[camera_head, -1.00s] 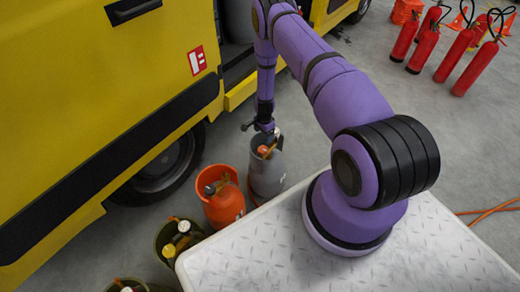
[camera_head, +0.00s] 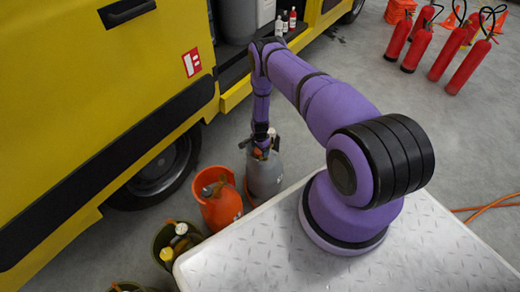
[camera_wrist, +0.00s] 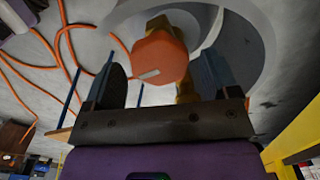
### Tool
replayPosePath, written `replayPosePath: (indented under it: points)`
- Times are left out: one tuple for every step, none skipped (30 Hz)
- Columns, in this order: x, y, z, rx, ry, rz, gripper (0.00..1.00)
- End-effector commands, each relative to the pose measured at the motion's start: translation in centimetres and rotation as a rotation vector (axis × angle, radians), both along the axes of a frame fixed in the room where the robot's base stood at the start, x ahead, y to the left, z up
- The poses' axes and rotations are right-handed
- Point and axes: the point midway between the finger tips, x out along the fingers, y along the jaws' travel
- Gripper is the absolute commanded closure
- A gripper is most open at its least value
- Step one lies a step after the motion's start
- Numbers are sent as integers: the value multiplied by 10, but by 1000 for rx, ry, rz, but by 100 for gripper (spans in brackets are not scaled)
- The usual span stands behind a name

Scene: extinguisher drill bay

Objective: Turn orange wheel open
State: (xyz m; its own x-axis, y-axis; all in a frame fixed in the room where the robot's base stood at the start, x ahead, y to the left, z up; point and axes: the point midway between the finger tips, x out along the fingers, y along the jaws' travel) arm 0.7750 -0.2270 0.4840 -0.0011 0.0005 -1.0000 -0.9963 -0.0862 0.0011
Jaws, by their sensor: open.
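The orange wheel (camera_wrist: 160,58), with a pale mark on its face, sits beside a brass valve body (camera_wrist: 187,88) on a grey gas cylinder (camera_head: 265,178). My gripper (camera_wrist: 162,78) is open, with one dark finger on each side of the wheel. In the wrist view gaps show between wheel and fingers; I cannot tell whether either touches. In the head view my gripper (camera_head: 262,142) is down at the cylinder's top and hides most of the valve.
An orange cylinder (camera_head: 222,207) stands close left of the grey one, seemingly tilted. Dark containers with fittings (camera_head: 178,240) are at lower left. The yellow truck (camera_head: 90,90) borders the left. Red extinguishers (camera_head: 468,68) stand far right on open floor.

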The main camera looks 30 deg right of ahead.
Motion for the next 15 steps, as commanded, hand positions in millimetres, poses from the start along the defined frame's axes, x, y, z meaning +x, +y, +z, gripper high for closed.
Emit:
replayPosePath:
  points:
    - [0, 0, -1, 0, 0, 0, 19]
    - [0, 0, -1, 0, 0, 0, 19]
    - [0, 0, -1, 0, -1, 0, 19]
    - [0, 0, -1, 0, -1, 0, 19]
    - [0, 0, -1, 0, -1, 0, 19]
    - [0, 0, -1, 0, -1, 0, 19]
    - [0, 0, -1, 0, -1, 0, 19]
    - [0, 0, -1, 0, -1, 0, 19]
    - [0, 0, -1, 0, -1, 0, 24]
    - [0, 0, -1, 0, -1, 0, 30]
    - [0, 0, -1, 0, -1, 0, 37]
    - [0, 0, -1, 0, -1, 0, 46]
    - [0, 0, -1, 0, -1, 0, 53]
    - [0, 0, -1, 0, -1, 0, 60]
    - [0, 0, -1, 0, -1, 0, 68]
